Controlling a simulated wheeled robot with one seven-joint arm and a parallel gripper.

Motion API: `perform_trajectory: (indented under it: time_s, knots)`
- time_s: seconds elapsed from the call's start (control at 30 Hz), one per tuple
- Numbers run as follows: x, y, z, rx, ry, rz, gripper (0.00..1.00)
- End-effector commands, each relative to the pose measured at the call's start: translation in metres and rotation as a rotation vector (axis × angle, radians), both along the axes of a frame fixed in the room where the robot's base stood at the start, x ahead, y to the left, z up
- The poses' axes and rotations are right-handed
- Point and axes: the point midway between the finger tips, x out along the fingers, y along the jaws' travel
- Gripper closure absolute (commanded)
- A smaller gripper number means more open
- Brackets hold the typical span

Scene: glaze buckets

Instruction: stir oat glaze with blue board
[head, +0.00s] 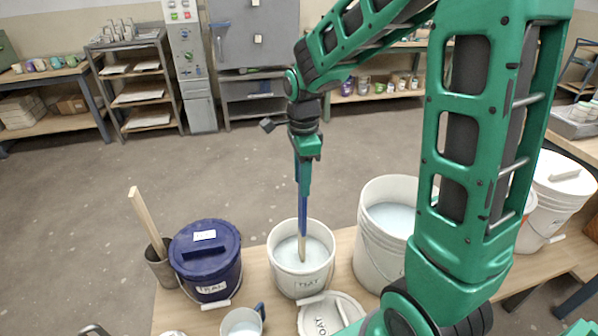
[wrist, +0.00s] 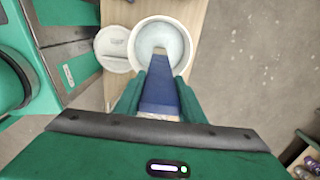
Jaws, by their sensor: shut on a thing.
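My gripper (head: 304,182) is shut on the blue board (head: 303,215), a long blue stick with a bare wood lower end. The board hangs almost upright, its wood end inside the open white bucket (head: 301,283) of pale glaze (head: 290,250). I cannot tell how deep the tip is in the glaze. The bucket's label is hard to read. A white lid (head: 333,313) with partly legible lettering like "OAT" lies in front of it. In the wrist view the blue board (wrist: 160,95) runs from between my fingers toward the bucket (wrist: 160,22).
A lidded dark blue bucket (head: 205,262) stands left, with a metal can (head: 161,268) holding a wooden board (head: 148,212). A larger open white bucket (head: 385,240) stands close right. A pale cup (head: 242,322) is in front. A lidded white bucket (head: 555,195) stands far right.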

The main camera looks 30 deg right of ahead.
Motion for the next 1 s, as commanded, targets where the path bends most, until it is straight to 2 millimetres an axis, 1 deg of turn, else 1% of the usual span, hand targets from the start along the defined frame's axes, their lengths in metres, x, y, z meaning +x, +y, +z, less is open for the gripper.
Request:
perform_trajectory:
  time_s: [0.3, 0.5, 0.7, 1.0]
  knots:
    - [0.000, 0.000, -0.027, 0.000, 0.001, 0.000, 0.95]
    - [0.000, 0.000, -0.041, 0.000, 0.001, 0.000, 0.95]
    - [0.000, 0.000, -0.047, 0.000, -0.001, 0.000, 0.95]
    - [0.000, 0.000, -0.048, 0.000, -0.001, 0.001, 0.95]
